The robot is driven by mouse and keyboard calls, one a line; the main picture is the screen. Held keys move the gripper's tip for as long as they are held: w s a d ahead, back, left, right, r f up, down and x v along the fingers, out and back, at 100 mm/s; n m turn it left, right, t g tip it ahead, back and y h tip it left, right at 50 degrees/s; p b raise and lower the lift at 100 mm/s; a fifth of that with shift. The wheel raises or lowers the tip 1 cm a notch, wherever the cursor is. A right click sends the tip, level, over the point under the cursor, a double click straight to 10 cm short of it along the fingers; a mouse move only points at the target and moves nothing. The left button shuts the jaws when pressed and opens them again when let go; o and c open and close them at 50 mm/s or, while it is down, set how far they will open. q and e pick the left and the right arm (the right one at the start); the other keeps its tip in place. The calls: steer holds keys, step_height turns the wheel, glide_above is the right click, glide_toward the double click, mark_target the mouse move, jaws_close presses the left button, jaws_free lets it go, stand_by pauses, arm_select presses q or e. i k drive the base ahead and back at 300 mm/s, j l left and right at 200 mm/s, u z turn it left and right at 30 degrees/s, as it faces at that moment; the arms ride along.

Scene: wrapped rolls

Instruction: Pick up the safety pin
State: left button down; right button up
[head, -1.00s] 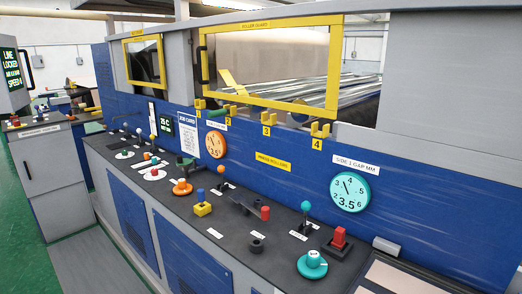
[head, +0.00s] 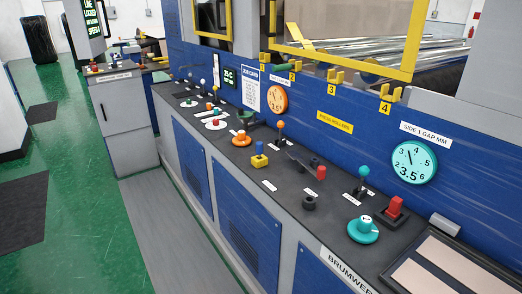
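I cannot make out for certain which item is the safety pin. A dark bar with a red end (head: 321,172) lies on the black console top (head: 285,185), in the middle of the head view. A small black ring-shaped piece (head: 309,203) is in front of it. Yellow numbered hooks (head: 336,78) line the blue panel above. Neither of my grippers is in view.
A teal knob (head: 362,230), a teal-topped lever (head: 363,172) and a red switch (head: 395,206) stand at the console's right. Orange (head: 277,100) and teal (head: 414,162) dials are on the panel. A grey cabinet (head: 125,120) stands at left. Green floor (head: 90,210) is open at left.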

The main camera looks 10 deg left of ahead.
mark_target(259, 145)
steer(key=z, duration=0.25)
steer(key=j+z, duration=1.4)
